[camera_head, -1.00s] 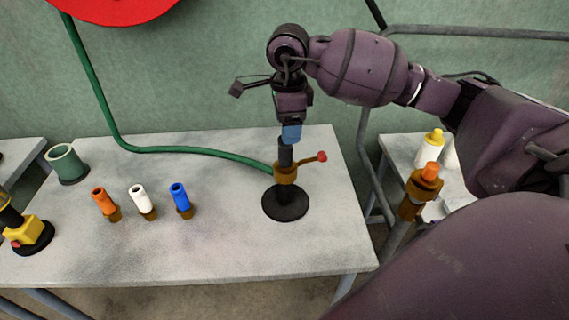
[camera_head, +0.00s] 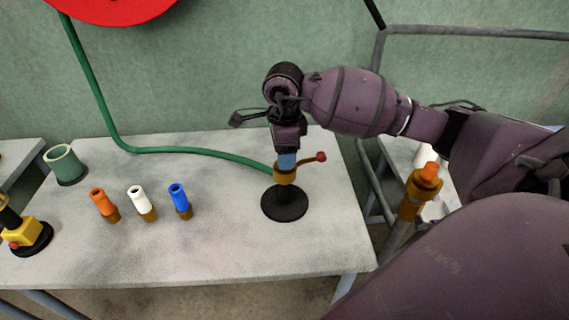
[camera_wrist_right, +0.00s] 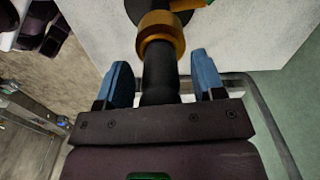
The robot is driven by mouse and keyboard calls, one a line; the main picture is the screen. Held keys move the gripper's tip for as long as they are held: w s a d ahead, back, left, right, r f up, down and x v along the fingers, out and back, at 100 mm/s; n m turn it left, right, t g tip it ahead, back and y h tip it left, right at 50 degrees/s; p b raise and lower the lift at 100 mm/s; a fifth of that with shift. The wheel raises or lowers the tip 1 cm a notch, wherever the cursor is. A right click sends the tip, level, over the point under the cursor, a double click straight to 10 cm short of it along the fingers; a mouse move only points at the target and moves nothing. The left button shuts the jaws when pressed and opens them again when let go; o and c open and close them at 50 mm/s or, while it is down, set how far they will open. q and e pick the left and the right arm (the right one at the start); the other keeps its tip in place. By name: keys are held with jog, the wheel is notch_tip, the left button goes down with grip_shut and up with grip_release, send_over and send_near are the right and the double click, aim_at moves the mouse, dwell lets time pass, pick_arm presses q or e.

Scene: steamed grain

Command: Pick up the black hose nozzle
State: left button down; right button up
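The black hose nozzle (camera_wrist_right: 160,80) stands upright on a brass valve fitting (camera_head: 285,174) with a red-tipped lever, above a round black base (camera_head: 285,205). In the right wrist view the nozzle is between the two blue fingers of my right gripper (camera_wrist_right: 163,76), with a gap on each side. My right gripper (camera_head: 287,160) points down over the fitting in the head view, where it hides the nozzle. It is open and not closed on anything. My left gripper is not in view.
Orange (camera_head: 99,200), white (camera_head: 137,198) and blue (camera_head: 178,196) nozzles stand on the table (camera_head: 220,250). A green hose (camera_head: 180,150) runs to the fitting. A green cup (camera_head: 65,163) and a yellow device (camera_head: 22,236) are at left.

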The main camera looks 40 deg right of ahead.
jog(key=c, duration=1)
jog(key=shift+o, duration=0.2)
